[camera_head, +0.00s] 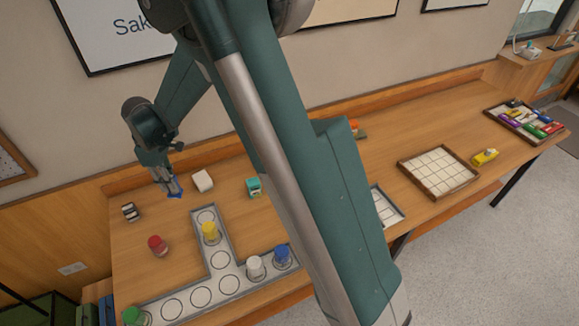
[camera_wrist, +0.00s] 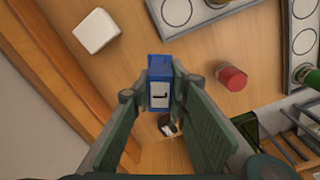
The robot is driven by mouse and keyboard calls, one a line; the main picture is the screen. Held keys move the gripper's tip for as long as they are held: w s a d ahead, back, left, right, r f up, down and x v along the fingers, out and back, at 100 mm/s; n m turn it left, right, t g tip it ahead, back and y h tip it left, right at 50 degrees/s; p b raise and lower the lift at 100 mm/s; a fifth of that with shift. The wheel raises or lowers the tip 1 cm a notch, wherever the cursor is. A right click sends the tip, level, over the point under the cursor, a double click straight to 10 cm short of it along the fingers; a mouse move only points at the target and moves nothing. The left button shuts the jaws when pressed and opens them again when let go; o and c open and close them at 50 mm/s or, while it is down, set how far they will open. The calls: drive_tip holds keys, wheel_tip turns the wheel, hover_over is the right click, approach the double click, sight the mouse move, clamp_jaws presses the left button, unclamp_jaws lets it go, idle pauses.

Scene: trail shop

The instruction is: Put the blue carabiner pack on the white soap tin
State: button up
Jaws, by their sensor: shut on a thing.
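My gripper (camera_head: 170,185) is over the left part of the wooden counter, near the wall. It is shut on the blue carabiner pack (camera_head: 175,194); the pack also shows between the fingertips in the wrist view (camera_wrist: 159,68), with a white label bearing a dark mark. The white soap tin (camera_head: 202,181) is a white rounded block on the counter, just right of the gripper, and it shows at the upper left in the wrist view (camera_wrist: 97,31). The pack and the tin are apart. I cannot tell exactly how high the pack is held.
A black-and-white item (camera_head: 130,212) lies left of my gripper. A teal box (camera_head: 253,187) is right of the tin. A grey T-shaped tray (camera_head: 222,240) holds several capped jars. My arm hides the counter's middle.

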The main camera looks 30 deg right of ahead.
drive_tip(key=d+r+m+p, duration=0.2)
drive_tip(key=d+m, duration=0.4)
drive_tip(key=d, duration=3.1)
drive_tip(key=s+d+m, duration=0.2)
drive_tip(key=s+d, duration=0.3)
drive_tip(key=d, duration=0.5)
drive_tip(key=s+d+r+m+p, duration=0.1)
drive_tip(key=s+d, duration=0.4)
drive_tip(key=d, duration=0.6)
drive_tip(key=s+d+r+m, duration=0.1)
drive_tip(key=s+d+m, duration=0.2)
drive_tip(key=d, duration=0.7)
drive_tip(key=s, duration=0.2)
drive_tip(key=shift+s+d+m, duration=0.4)
drive_tip(key=shift+f, duration=0.15)
wheel_tip(320, 180, down, 6)
drive_tip(key=shift+f, duration=1.9)
